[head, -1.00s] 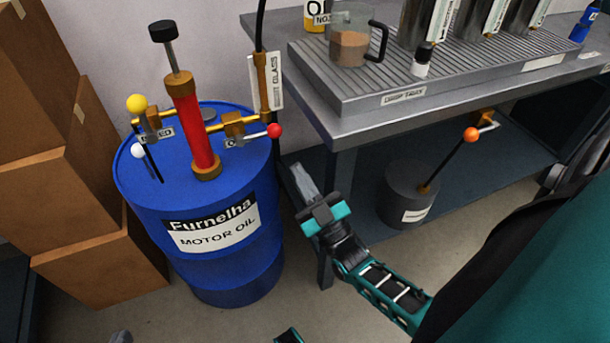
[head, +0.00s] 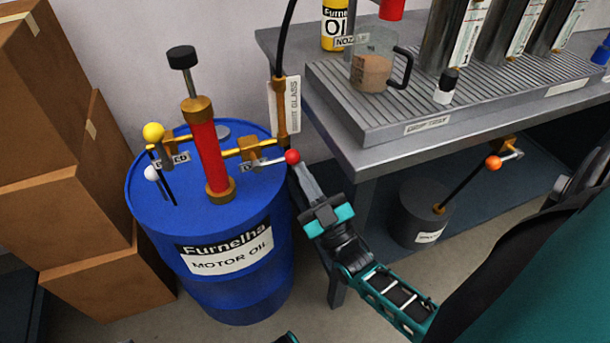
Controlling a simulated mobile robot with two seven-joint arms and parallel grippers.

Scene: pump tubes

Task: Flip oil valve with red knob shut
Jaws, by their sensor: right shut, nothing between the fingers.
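The red knob (head: 292,156) sits at the end of a short silver lever on the oil valve (head: 250,147), a brass fitting to the right of the red pump cylinder (head: 208,157). The lever points sideways to the right. The pump stands on top of the blue motor oil drum (head: 237,300). My right gripper (head: 301,168) is shut and empty, its tip just below the red knob. I cannot tell whether it touches the knob.
A yellow knob (head: 153,132) and a white knob (head: 151,173) stand on the drum's left side. A steel bench (head: 385,150) with a drip tray is close at right. A grey weight-like cylinder with an orange knob (head: 493,163) is under it. Cardboard boxes (head: 60,190) stack at left.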

